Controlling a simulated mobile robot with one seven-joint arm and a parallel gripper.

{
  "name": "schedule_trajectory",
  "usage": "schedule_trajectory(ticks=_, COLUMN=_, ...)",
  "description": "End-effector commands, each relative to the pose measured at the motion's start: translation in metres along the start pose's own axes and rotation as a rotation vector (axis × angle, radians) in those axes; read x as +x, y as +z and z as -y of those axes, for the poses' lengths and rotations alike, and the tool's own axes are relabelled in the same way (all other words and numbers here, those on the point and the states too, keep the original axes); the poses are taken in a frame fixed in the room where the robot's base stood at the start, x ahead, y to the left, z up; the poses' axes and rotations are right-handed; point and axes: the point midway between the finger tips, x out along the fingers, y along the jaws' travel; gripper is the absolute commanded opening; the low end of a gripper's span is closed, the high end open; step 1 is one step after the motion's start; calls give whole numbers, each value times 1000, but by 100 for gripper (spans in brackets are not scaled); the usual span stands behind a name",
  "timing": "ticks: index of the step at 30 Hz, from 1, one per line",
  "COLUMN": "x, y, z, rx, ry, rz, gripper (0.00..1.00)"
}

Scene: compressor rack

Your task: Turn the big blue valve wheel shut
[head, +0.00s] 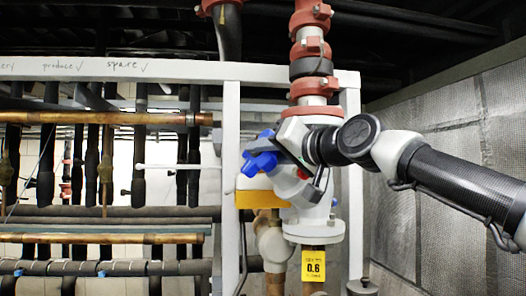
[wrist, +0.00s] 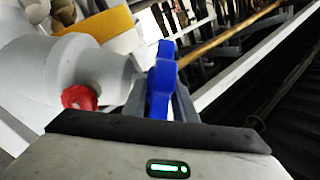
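The blue valve wheel (head: 261,154) sits on the left side of the white valve body, with thick lobes showing. In the wrist view the wheel (wrist: 162,82) is seen nearly edge-on, upright in the middle. My gripper (head: 278,150) reaches it from the right in the head view. In the wrist view, the grey fingers of my gripper (wrist: 163,100) lie close against both sides of a blue lobe and appear shut on it. The fingertips are partly hidden by the wheel. The white valve body (wrist: 80,65) fills the left of the wrist view.
A yellow block (head: 260,199) is just below the wheel. A red knob (wrist: 79,97) is left of my fingers. A white frame post (head: 231,220) stands close left of the valve. A yellow 0.6 tag (head: 313,266) hangs below. A foil-covered wall (head: 450,200) stands at right.

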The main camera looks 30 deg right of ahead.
Motion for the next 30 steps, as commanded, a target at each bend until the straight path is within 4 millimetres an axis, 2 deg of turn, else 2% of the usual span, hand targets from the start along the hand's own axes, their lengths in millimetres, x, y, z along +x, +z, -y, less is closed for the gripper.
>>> schedule_trajectory(ticks=6, x=0, y=0, z=0, rx=0, ry=0, rz=0, gripper=23)
schedule_trajectory(ticks=10, x=0, y=0, z=0, rx=0, ry=0, rz=0, gripper=1)
schedule_trajectory(ticks=11, x=0, y=0, z=0, rx=0, ry=0, rz=0, gripper=0)
schedule_trajectory(ticks=22, x=0, y=6, z=-3, rx=-3, ry=1, rz=-55, gripper=0)
schedule_trajectory(ticks=30, x=0, y=14, z=-8, rx=-6, ry=4, rz=-238, gripper=0)
